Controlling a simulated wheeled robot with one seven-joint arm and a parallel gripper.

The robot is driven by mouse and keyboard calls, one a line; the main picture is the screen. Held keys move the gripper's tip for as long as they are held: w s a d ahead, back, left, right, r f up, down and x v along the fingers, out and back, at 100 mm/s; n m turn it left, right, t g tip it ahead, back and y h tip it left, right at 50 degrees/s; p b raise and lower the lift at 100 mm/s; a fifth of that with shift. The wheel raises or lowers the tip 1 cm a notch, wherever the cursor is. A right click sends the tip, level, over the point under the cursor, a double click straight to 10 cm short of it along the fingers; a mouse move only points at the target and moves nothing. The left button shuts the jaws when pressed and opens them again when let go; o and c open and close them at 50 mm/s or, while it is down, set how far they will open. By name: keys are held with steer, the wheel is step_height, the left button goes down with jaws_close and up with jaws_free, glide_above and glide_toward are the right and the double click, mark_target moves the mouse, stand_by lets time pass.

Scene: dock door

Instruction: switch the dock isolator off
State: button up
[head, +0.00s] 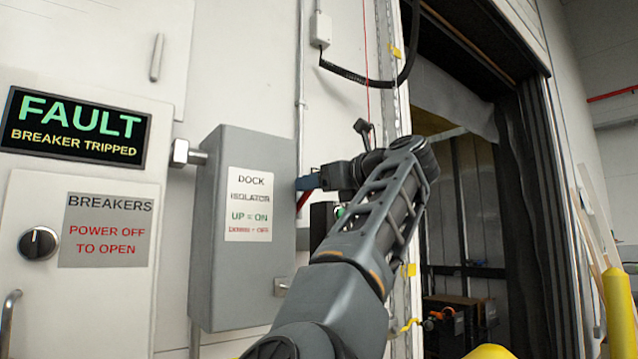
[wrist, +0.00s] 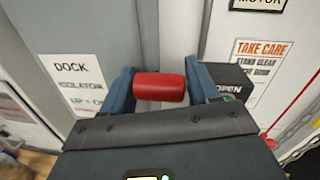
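The dock isolator is a grey box (head: 245,270) on the wall, with a label (head: 249,204) reading "UP = ON" above a smaller red line. Its red handle (wrist: 160,87) is at the box's right side and lies level between my two blue fingers in the wrist view. My arm and gripper hide most of the handle there.
A panel at left has a display (head: 75,125) reading "FAULT BREAKER TRIPPED" and a black knob (head: 38,243). A "TAKE CARE" sign (wrist: 259,62) is right of the handle. The open dock doorway (head: 470,210) and a yellow post (head: 619,310) are at right.

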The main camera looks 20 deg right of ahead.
jaws_close()
stand_by(0.3)
steer(key=shift+f, duration=0.15)
